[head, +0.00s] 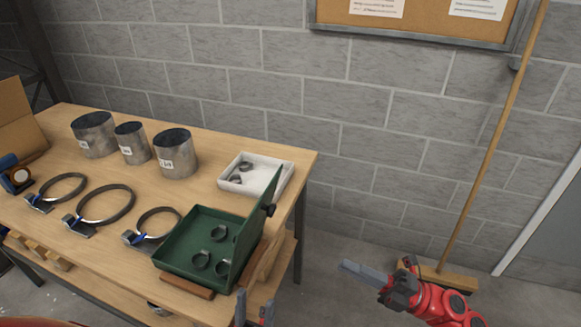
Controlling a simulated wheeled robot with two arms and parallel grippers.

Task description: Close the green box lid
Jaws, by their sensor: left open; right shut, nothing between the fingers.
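The green box (172,251) sits at the front right of the workbench, with several small grey ring clamps inside. Its green lid (257,223) stands up steeply along the box's right side, so the box is open. A dark latch shows on the lid's outer face. My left gripper (253,309) is at the bottom edge of the view, just below the lid's near end. Its two fingers are apart with nothing between them. My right gripper (347,267) is shut and empty, out over the floor to the right of the bench, apart from the lid.
A white tray (282,181) with small clamps stands behind the box. A broom (487,150) leans on the wall at right. Floor right of the bench is mostly clear.

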